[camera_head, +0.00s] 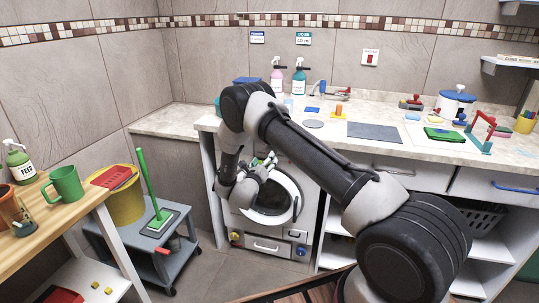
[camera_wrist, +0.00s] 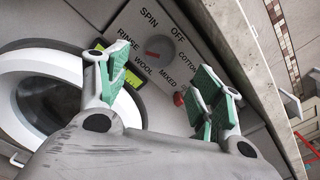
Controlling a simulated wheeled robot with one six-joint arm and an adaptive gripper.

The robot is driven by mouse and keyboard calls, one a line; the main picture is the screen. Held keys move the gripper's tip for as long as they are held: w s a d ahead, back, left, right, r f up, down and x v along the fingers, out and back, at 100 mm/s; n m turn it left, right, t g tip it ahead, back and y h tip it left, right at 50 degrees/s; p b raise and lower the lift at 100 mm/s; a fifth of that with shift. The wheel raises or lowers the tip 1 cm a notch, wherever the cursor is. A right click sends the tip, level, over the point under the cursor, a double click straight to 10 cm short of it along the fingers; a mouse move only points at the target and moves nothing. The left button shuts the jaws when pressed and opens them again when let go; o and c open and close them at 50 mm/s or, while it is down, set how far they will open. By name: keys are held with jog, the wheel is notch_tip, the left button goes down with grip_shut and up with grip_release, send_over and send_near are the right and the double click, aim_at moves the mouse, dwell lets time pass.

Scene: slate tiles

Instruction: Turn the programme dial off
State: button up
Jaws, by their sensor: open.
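The programme dial (camera_wrist: 158,46) is a dark round knob on the washing machine's pale panel in the wrist view. Labels SPIN, OFF, COTTON, MIXED, WOOL and RINSE ring it. A reddish mark shows on the dial, but I cannot tell which label it points to. My gripper (camera_wrist: 163,82) is open with green-padded fingers, one on each side of the picture below the dial, and nothing is between them. In the head view my gripper (camera_head: 263,164) is in front of the upper part of the washing machine (camera_head: 262,228), and the dial is hidden there.
The washer's round door (camera_head: 291,212) is below my gripper. A red button (camera_wrist: 179,99) and a green display lie by the dial. The worktop (camera_head: 330,150) edge runs just above the panel. A grey trolley (camera_head: 150,245) with a green-handled brush stands left.

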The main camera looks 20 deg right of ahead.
jog(key=x, duration=0.7)
jog(key=shift+w+d, duration=0.15)
jog(key=shift+w, duration=0.1)
jog(key=c, duration=1.1)
jog(key=shift+o, duration=0.2)
